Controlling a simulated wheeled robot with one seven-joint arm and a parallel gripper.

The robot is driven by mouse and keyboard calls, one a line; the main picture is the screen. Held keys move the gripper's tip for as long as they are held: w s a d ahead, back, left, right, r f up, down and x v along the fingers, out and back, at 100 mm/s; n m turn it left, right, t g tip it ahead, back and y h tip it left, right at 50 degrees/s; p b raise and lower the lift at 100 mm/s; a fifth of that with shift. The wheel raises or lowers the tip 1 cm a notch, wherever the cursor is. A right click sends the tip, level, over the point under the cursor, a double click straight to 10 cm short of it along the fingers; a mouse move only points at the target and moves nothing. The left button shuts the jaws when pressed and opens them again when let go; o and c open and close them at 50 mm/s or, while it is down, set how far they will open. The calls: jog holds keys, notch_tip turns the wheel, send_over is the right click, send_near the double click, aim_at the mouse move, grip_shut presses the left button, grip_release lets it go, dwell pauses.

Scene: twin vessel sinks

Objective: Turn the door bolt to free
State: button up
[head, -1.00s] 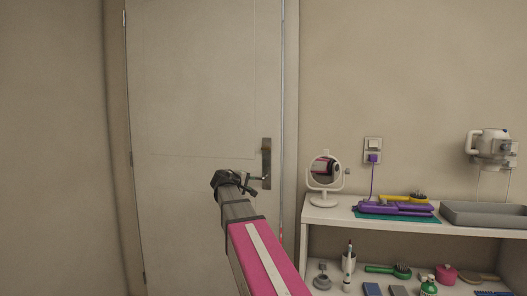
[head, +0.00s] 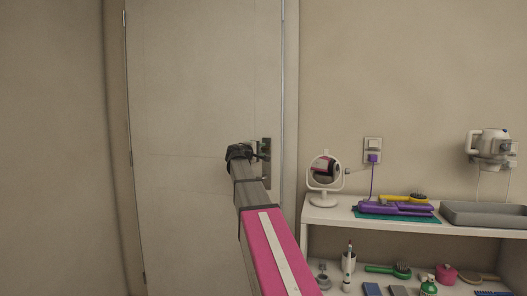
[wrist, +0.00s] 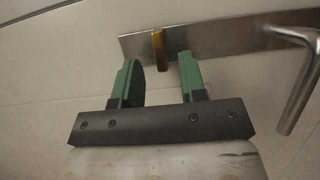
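The door (head: 190,100) is closed, with a metal lock plate (head: 266,143) near its right edge. In the wrist view the plate (wrist: 215,38) runs across the top. The door bolt (wrist: 158,48) is a small brass-coloured thumb-turn on it, standing crosswise to the plate's length. My gripper (wrist: 160,66) is open, with its two green fingers on either side of the bolt's near end. A gap shows between each finger and the bolt; I cannot tell how deep the fingers reach around it. In the head view my gripper (head: 257,150) is at the plate and hides the bolt.
A lever handle (wrist: 300,85) sticks out from the plate, to the right of my fingers in the wrist view. A white shelf unit (head: 345,215) stands right of the door, with a round mirror (head: 325,171), purple tool and grey tray on top. The wall left is bare.

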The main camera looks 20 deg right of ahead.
aim_at(266, 149)
jog(key=shift+x, duration=1.2)
grip_shut()
